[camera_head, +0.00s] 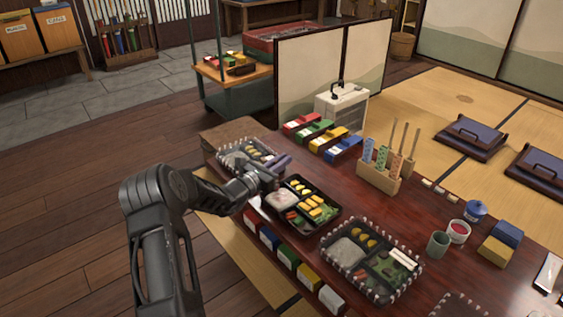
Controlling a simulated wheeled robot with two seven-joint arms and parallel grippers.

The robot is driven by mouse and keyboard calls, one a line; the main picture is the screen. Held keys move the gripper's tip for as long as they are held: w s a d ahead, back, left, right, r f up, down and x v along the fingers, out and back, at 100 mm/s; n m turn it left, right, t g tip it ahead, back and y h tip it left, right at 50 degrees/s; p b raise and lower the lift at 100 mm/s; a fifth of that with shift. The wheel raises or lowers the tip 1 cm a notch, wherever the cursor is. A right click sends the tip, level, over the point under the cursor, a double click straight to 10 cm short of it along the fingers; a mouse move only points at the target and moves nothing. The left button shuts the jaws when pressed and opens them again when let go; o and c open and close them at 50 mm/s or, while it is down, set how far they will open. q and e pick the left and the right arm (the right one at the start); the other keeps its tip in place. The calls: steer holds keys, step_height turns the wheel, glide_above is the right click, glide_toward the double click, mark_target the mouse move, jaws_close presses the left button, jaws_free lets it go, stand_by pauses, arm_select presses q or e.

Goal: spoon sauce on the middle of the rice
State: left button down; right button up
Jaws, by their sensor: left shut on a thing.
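My left gripper (268,178) reaches in from the left and is shut on a purple-handled utensil (279,163), which looks like the spoon. Its lower end is too small to make out. The gripper is above the back left edge of an open black lunch box (322,226). The white rice (282,199) fills the left compartment of that box, just below the gripper. Some pinkish colour shows on the rice, but I cannot tell whether it is sauce. A small white cup with red contents (459,230), perhaps the sauce, stands at the right. My right gripper is out of view.
Lunch boxes with clear lids stand behind (247,155) and in front right (371,259) of the open box. A wooden holder with upright sticks (379,181) stands beyond it. Coloured boxes (287,256) line the near edge. Bare table lies between box and holder.

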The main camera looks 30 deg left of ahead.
arm_select(q)
steer(key=shift+w+d, duration=0.1)
steer(key=shift+w, duration=0.05)
stand_by(0.5)
steer(key=shift+s+d+p, duration=0.15)
steer(key=shift+d+p, duration=0.05)
steer(key=shift+d, duration=0.35)
steer(key=shift+s+d+p, duration=0.15)
steer(key=shift+d, duration=0.35)
steer(key=shift+s+d+p, duration=0.15)
steer(key=shift+d, duration=0.35)
steer(key=shift+s+d+p, duration=0.15)
steer(key=shift+d, duration=0.35)
steer(key=shift+f, duration=0.1)
steer(key=shift+d, duration=0.15)
steer(key=shift+s+d+p, duration=0.2)
steer(key=shift+d+p, duration=0.05)
steer(key=shift+d, duration=0.25)
steer(key=shift+s+d+p, duration=0.15)
steer(key=shift+d+p, duration=0.05)
steer(key=shift+d, duration=0.25)
